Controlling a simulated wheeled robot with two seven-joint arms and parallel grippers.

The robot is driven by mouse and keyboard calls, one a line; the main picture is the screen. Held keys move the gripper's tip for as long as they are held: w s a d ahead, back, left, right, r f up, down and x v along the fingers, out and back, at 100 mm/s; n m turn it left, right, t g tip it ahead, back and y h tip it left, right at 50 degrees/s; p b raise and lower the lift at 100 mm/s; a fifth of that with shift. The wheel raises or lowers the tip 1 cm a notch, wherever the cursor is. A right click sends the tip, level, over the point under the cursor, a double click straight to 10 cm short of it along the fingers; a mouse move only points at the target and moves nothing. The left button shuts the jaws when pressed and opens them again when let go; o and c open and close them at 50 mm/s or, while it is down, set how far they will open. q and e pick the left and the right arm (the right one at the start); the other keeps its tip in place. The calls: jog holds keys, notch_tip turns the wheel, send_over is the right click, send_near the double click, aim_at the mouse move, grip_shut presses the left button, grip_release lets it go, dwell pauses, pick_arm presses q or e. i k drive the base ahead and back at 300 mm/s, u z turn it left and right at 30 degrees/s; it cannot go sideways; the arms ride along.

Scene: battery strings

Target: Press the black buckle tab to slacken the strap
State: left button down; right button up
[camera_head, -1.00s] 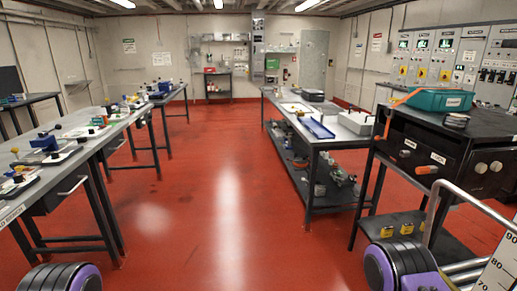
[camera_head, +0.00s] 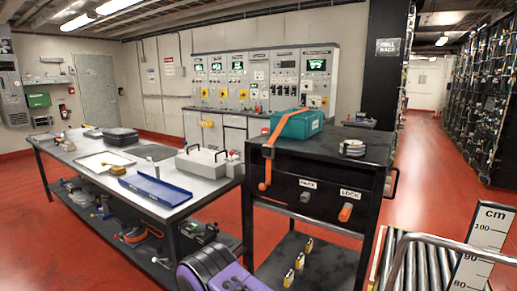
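An orange strap (camera_head: 273,139) runs from the teal bin (camera_head: 297,124) on top of the black cart (camera_head: 345,226) and hangs down the cart's front left. A small dark piece (camera_head: 267,152) sits on the strap near the cart's top edge; it is too small to tell whether it is the black buckle tab. Neither gripper is in view, and nothing is seen touching the strap.
The cart front has labelled panels and an orange handle (camera_head: 345,212). A grey workbench (camera_head: 112,192) with a blue tray stands to the left. A roller bed with a metal rail (camera_head: 440,240) and centimetre scale (camera_head: 482,245) is at lower right. Red floor lies open behind.

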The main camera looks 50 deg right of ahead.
aim_at(266, 151)
jog(key=z, duration=0.7)
jog(key=i, duration=1.15)
jog(key=z, duration=1.2)
jog(key=i, duration=0.5)
jog(key=z, duration=0.3)
